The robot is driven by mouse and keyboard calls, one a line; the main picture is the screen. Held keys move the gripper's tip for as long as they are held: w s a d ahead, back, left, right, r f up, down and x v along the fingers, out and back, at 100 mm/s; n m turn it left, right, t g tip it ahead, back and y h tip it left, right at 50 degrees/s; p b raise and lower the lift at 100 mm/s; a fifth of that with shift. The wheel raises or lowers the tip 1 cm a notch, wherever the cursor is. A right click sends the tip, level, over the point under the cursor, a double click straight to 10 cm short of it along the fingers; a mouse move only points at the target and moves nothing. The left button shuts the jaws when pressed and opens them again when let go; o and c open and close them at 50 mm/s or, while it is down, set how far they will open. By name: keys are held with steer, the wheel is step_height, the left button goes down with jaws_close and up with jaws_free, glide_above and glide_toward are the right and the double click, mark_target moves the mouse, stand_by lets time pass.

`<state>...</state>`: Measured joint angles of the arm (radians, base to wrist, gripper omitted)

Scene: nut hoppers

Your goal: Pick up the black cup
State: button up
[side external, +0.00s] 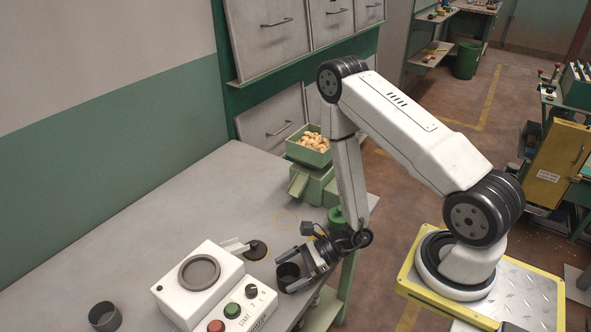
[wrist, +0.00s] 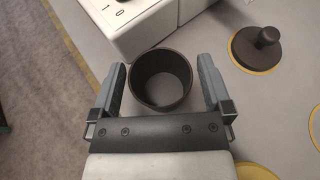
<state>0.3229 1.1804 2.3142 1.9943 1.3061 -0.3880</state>
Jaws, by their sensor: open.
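The black cup (side external: 287,271) stands upright near the table's front edge in the side view. In the wrist view the cup (wrist: 160,98) is empty, with its round mouth facing the camera. My gripper (side external: 296,272) is open and low at the table, with its fingers around the cup. In the wrist view one finger of my gripper (wrist: 162,66) is on each side of the cup, and narrow gaps show between the fingers and its wall. The cup's far base is hidden.
A white control box (side external: 212,285) with buttons stands close beside the cup. A black knobbed disc (side external: 257,250) lies behind it. Another dark cup (side external: 105,316) stands at the lower left. A green hopper of nuts (side external: 309,150) is at the back.

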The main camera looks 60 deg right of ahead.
steer(key=shift+c, duration=0.2)
stand_by(0.4)
steer(key=c, duration=1.1)
steer(key=shift+r, duration=0.15)
steer(key=shift+r, duration=4.85)
